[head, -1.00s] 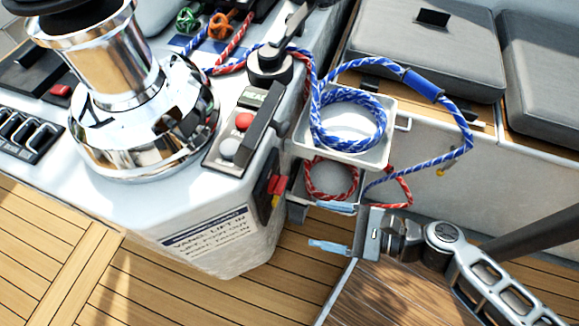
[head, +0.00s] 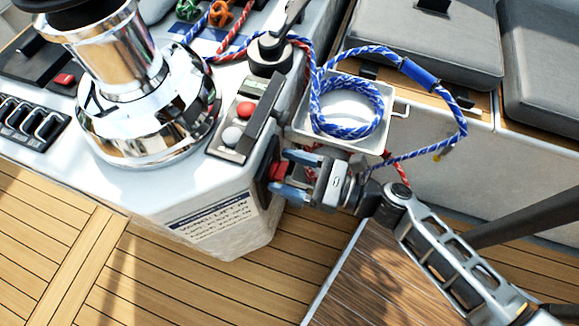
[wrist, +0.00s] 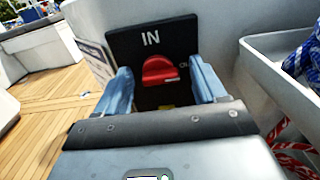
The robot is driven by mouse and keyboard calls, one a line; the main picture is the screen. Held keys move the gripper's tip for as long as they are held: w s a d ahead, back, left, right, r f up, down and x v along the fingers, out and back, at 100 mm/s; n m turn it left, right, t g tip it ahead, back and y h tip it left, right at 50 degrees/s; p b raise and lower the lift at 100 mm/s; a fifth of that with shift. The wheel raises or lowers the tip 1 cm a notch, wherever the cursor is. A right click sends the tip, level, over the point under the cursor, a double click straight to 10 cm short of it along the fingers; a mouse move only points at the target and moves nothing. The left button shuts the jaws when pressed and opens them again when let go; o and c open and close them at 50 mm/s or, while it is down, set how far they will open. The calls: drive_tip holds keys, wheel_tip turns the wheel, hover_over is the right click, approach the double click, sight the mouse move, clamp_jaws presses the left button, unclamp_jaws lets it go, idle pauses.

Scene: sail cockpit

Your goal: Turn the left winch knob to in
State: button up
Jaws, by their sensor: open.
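The red winch knob (wrist: 160,70) sits on a black plate (wrist: 185,40) marked "IN" at the top, with partly hidden lettering to the right of the knob. In the head view the knob (head: 278,171) shows as a small red piece on the side of the white console. My gripper (head: 281,172) is open, its two blue fingers reaching toward the plate. In the wrist view my gripper (wrist: 160,85) has one finger on each side of the knob, with a gap to each. I cannot tell how deep the fingertips reach around it.
A white tray (head: 300,133) with a coiled blue rope (head: 375,110) is just right of the plate. A chrome winch (head: 145,120) stands on the console top. A red button and a white button (head: 232,136) are above the plate. Wooden deck (head: 60,230) lies below.

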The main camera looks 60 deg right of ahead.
drive_tip(key=c, duration=1)
drive_tip(key=shift+c, duration=0.2)
drive_tip(key=shift+n, duration=0.3)
drive_tip(key=n+b, duration=0.1)
drive_tip(key=n, duration=0.2)
drive_tip(key=shift+n, duration=0.3)
drive_tip(key=shift+s+a+f+n+b, duration=0.1)
drive_tip(key=shift+a+n+b, duration=0.1)
drive_tip(key=shift+n+b, duration=2.6)
drive_tip(key=shift+a+f+n+b, duration=0.15)
drive_tip(key=shift+n+b, duration=1.3)
drive_tip(key=shift+n, duration=2.55)
drive_tip(key=shift+r, duration=0.15)
